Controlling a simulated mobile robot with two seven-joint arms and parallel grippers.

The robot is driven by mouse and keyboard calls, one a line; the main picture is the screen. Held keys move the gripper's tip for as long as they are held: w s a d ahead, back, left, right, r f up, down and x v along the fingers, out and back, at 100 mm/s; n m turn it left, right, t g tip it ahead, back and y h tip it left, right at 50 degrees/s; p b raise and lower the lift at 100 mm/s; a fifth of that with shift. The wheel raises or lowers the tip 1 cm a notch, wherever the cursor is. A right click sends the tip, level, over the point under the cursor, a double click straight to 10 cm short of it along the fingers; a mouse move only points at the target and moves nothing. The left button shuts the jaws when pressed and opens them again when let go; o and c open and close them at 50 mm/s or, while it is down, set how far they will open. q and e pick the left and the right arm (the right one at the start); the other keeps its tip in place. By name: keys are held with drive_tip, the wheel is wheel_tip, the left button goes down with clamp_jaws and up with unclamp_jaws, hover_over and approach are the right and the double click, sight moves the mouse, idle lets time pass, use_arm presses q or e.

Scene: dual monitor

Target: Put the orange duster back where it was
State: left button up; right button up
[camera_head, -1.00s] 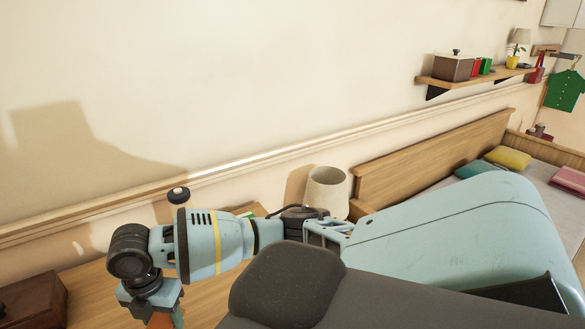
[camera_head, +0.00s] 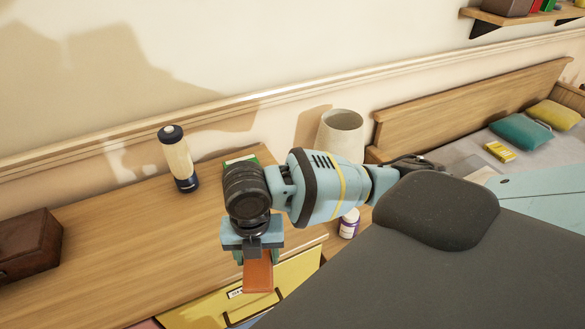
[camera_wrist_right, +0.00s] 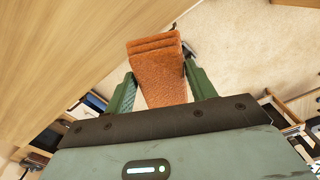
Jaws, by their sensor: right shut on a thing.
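The orange duster (camera_wrist_right: 158,68) is between the two green fingers of my right gripper (camera_wrist_right: 160,85) in the wrist view. It is a thick orange block with a layered end, held clear of the carpet. In the head view the duster (camera_head: 258,277) hangs below my right gripper (camera_head: 257,258), in front of the wooden desk's front edge, over an open yellow drawer area. My right gripper is shut on it. My left gripper is not in either view.
The wooden desk (camera_head: 120,235) holds a dark wooden box (camera_head: 30,245) and a cream-and-black cylinder (camera_head: 178,158). A white lampshade (camera_head: 340,135) and a purple-labelled bottle (camera_head: 348,223) stand near my right arm. A bed with pillows (camera_head: 520,132) is at the right.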

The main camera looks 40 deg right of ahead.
drive_tip(key=shift+s+d, duration=0.35)
drive_tip(key=shift+d, duration=0.05)
drive_tip(key=w+d, duration=0.3)
drive_tip(key=w+d+f, duration=0.1)
drive_tip(key=w+d, duration=0.7)
drive_tip(key=shift+w+f+b, duration=0.25)
drive_tip(key=shift+b, duration=0.15)
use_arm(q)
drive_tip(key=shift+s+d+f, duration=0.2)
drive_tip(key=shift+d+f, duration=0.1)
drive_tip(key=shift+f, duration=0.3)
use_arm(e)
drive_tip(key=shift+f, duration=1.75)
drive_tip(key=shift+f, duration=0.15)
drive_tip(key=o, duration=1)
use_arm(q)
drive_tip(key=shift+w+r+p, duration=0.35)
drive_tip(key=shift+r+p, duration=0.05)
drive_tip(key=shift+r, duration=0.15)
use_arm(e)
drive_tip(key=shift+r, duration=6.15)
